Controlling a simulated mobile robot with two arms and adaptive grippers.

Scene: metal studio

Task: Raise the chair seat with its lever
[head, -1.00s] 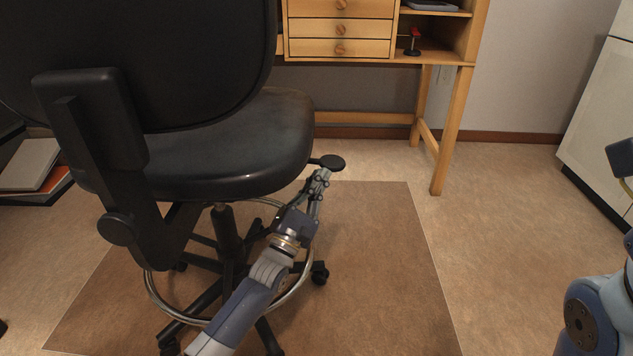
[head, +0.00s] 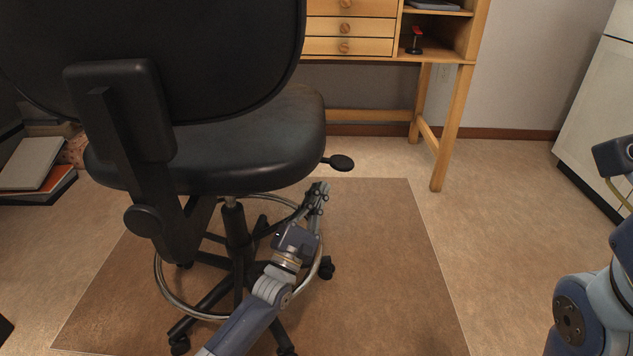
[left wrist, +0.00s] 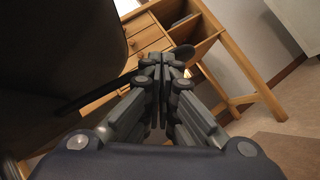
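The black office chair has a dark padded seat (head: 255,140) and a tall backrest (head: 190,50). Its lever (head: 342,163) sticks out at the right of the seat and ends in a flat oval paddle. My left gripper (head: 319,187) is just below and left of the paddle, with a small gap in the head view. In the left wrist view its fingers (left wrist: 160,62) are together with nothing visible between them. The lever rod (left wrist: 92,97) runs from the seat behind the fingers. The paddle (left wrist: 184,52) shows beyond the tips.
The chair stands on a brown mat (head: 390,270). A wooden desk (head: 450,125) stands behind, and books (head: 32,165) lie at the left. The mat right of the chair is clear.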

